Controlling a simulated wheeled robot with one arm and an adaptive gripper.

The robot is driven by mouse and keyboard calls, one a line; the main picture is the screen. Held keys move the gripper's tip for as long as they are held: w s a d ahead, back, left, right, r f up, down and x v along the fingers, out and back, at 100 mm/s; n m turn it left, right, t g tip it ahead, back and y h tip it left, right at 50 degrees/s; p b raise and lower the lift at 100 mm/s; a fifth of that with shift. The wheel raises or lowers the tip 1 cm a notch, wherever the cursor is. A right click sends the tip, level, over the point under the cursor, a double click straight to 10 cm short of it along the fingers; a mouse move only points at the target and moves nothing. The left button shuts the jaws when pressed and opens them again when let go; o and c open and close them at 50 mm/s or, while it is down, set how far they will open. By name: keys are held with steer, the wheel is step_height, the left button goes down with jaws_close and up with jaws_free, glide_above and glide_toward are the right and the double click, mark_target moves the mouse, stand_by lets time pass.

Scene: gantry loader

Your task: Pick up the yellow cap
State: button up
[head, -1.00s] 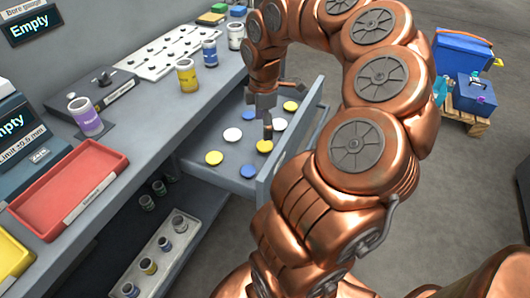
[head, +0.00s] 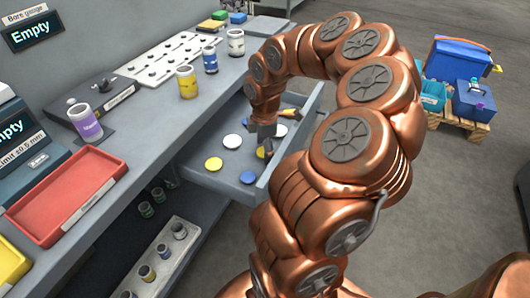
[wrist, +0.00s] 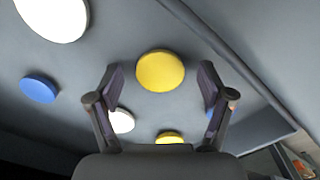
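In the wrist view a round yellow cap (wrist: 160,71) lies flat on the grey drawer floor, framed between the two fingers of my gripper (wrist: 161,88). The fingers are apart and nothing is held. A second yellow cap (wrist: 169,137) shows lower down, partly hidden by the gripper body. In the head view my gripper (head: 266,148) is low over the open drawer, and it hides most of what lies under it. One yellow cap (head: 213,164) lies clear to its left.
The open drawer (head: 205,180) also holds a white cap (head: 232,141) and a blue cap (head: 248,177). The drawer's wall (wrist: 215,45) runs close to the right finger. Jars, a red tray (head: 65,190) and a perforated rack (head: 170,58) stand on the bench.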

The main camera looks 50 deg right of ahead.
steer(key=c, duration=0.9)
step_height(320, 180, up, 10)
steer(key=shift+r+p, duration=0.1)
steer(key=shift+p, duration=0.2)
step_height(320, 180, up, 4)
steer(key=p, duration=0.2)
steer(key=shift+r+p, duration=0.15)
steer(key=shift+p, duration=0.2)
stand_by(0.8)
